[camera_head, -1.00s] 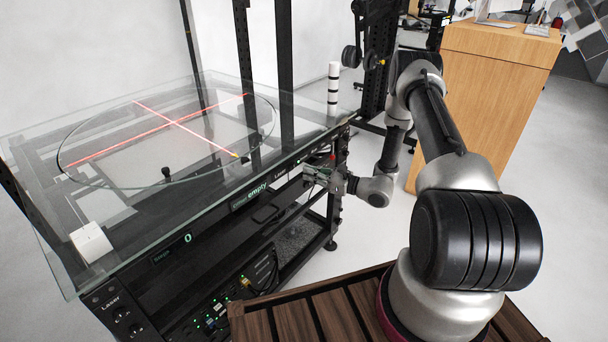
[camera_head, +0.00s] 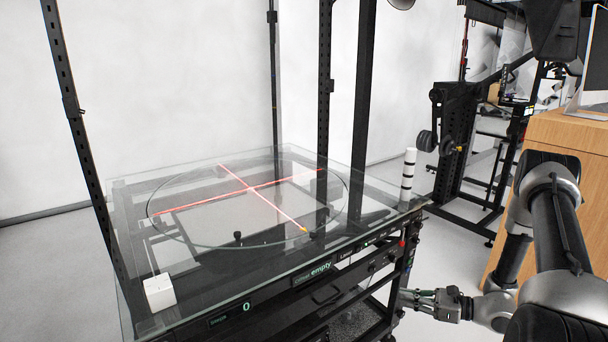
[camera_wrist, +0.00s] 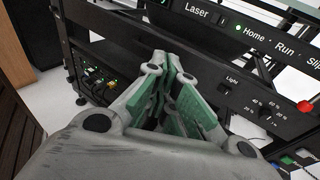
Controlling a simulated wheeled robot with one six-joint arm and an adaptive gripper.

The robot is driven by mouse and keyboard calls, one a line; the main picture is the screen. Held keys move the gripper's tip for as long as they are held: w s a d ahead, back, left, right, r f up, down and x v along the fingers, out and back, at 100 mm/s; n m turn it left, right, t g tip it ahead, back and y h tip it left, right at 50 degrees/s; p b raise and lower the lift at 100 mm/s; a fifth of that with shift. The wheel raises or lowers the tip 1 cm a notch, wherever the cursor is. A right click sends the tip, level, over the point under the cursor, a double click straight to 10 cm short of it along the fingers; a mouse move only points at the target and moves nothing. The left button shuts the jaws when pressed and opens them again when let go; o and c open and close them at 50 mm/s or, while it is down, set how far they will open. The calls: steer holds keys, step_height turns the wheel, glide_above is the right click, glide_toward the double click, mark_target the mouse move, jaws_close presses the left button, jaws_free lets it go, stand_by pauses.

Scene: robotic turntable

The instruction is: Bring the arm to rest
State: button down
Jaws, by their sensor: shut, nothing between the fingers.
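My gripper (camera_head: 412,296) is at the lower right in the head view, beside the right end of the black turntable cart and below its glass top. It points left toward the cart. In the wrist view, the green-padded fingers of my gripper (camera_wrist: 168,85) are closed together with nothing between them. They face the cart's front panel with its Laser, Home and Run labels. My arm is bent, with a dark upper link rising at the right edge of the head view.
The glass top (camera_head: 215,268) carries a round glass turntable (camera_head: 200,240) under a red laser cross. A wooden cabinet (camera_head: 560,135) stands behind my arm.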

steer(key=s+d+r+n+g+h, duration=0.2)
steer(key=s+r+n+g+h, duration=0.2)
steer(key=s+r+n+g, duration=0.35)
steer(key=s+d+r+n+g+h, duration=0.2)
steer(key=s+r+n+g+h, duration=0.15)
steer(key=s+r+n, duration=0.5)
steer(key=s+r+n+t+h, duration=0.3)
steer(key=r+n+t, duration=0.1)
steer(key=r, duration=0.7)
steer(key=s+r+n+t+h, duration=0.3)
steer(key=s+r+t+h, duration=0.1)
steer(key=r, duration=0.8)
steer(key=shift+r+n, duration=0.2)
steer(key=shift+n, duration=0.2)
